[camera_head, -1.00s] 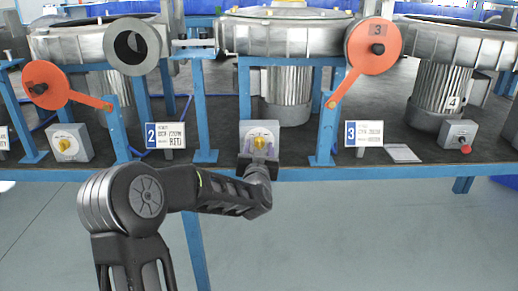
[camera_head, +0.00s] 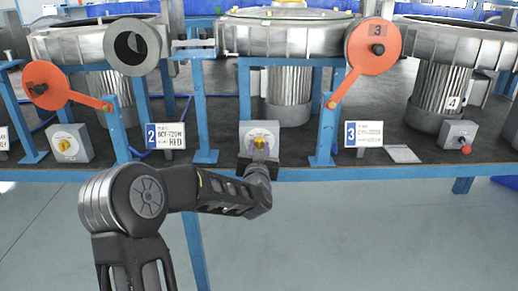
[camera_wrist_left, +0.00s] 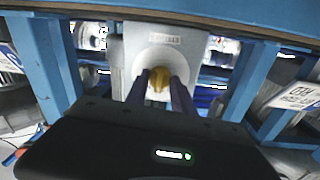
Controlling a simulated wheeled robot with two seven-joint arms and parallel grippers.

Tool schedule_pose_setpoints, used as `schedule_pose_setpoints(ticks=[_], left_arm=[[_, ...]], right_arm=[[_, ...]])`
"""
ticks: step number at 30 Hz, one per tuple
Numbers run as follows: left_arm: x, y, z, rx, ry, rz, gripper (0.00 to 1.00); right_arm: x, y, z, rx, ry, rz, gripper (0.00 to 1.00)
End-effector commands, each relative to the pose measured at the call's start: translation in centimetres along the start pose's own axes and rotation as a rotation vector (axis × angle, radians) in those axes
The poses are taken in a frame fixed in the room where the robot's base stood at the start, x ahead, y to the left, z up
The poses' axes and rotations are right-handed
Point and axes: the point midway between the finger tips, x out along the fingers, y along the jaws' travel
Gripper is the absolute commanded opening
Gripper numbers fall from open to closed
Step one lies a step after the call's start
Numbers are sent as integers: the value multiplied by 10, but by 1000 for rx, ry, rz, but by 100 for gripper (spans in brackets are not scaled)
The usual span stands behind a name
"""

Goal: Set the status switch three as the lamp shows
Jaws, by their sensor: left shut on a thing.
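A grey switch box (camera_head: 260,128) with a round white dial and a yellow knob (camera_head: 259,141) stands at the bench's front edge, between signs 2 and 3. My left gripper (camera_head: 259,149) is in front of it, its two fingers shut on the yellow knob. In the left wrist view the fingers (camera_wrist_left: 162,85) lie on both sides of the yellow knob (camera_wrist_left: 158,80), against the white dial (camera_wrist_left: 165,62). The fingers partly hide the knob and dial, so its exact setting is unclear. I cannot make out a lit lamp. My right gripper is not in view.
Sign 2 (camera_head: 166,136), sign 3 (camera_head: 364,134), blue posts (camera_head: 327,130) and orange discs (camera_head: 374,46) flank the area. The floor in front is clear.

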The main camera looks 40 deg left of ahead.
Motion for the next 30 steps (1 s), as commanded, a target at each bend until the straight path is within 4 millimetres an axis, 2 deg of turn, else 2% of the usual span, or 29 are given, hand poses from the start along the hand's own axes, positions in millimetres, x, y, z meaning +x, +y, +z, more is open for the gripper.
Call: schedule_pose_setpoints(ticks=[14,22,30], left_arm=[[0,0,3,-65,5,-1,0],[0,1,4,-229,17,-1,0],[0,2,6,-458,31,-2,0]], right_arm=[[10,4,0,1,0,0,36],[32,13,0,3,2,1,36],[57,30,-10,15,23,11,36]])
